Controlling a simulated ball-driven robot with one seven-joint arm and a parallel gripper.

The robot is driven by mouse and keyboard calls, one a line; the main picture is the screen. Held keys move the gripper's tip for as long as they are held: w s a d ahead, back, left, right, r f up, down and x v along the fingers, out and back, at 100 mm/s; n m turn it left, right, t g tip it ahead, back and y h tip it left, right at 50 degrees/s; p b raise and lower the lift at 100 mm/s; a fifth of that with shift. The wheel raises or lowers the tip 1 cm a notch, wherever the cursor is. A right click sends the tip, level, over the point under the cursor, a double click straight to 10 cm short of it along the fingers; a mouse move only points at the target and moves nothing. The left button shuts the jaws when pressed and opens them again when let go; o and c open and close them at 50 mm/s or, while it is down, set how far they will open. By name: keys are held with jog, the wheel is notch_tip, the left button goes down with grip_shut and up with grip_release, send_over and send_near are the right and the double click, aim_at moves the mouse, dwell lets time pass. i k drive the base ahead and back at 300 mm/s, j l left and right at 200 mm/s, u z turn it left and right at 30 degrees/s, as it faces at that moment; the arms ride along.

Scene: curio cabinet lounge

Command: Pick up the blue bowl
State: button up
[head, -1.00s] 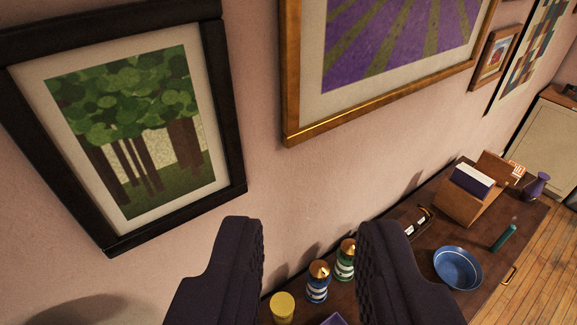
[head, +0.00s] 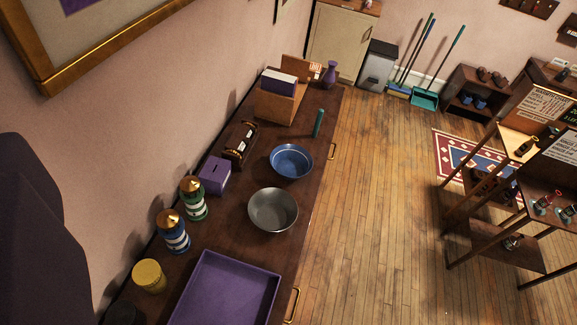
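The blue bowl (head: 291,161) stands upright and looks empty on the dark wooden cabinet top (head: 235,232), near its front edge. A grey metal bowl (head: 273,209) stands close to it on the near side. Part of my gripper (head: 32,225) shows as a dark shape at the left edge, in front of the wall and well apart from the blue bowl. Only one finger seems to show, so its opening is not visible.
A purple tray (head: 225,290), a purple box (head: 214,175), an hourglass (head: 240,144), a green cylinder (head: 318,122) and striped jars (head: 194,199) stand around the bowls. A yellow-lidded jar (head: 149,275) is nearer.

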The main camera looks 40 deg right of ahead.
aim_at(291, 161)
jog(key=l, duration=1)
jog(key=i+l, duration=0.15)
jog(key=l, duration=0.25)
jog(key=i+l, duration=0.15)
jog(key=l, duration=0.25)
jog(key=i+l+u, duration=0.1)
jog(key=l, duration=0.35)
jog(key=i+l, duration=0.15)
jog(key=l, duration=0.25)
jog(key=i+l, duration=0.15)
jog(key=l, duration=0.25)
jog(key=i+l, duration=0.15)
jog(key=l, duration=0.3)
jog(key=i+l, duration=0.15)
jog(key=i, duration=0.25)
jog(key=i+l+u, duration=0.1)
jog(key=i, duration=0.3)
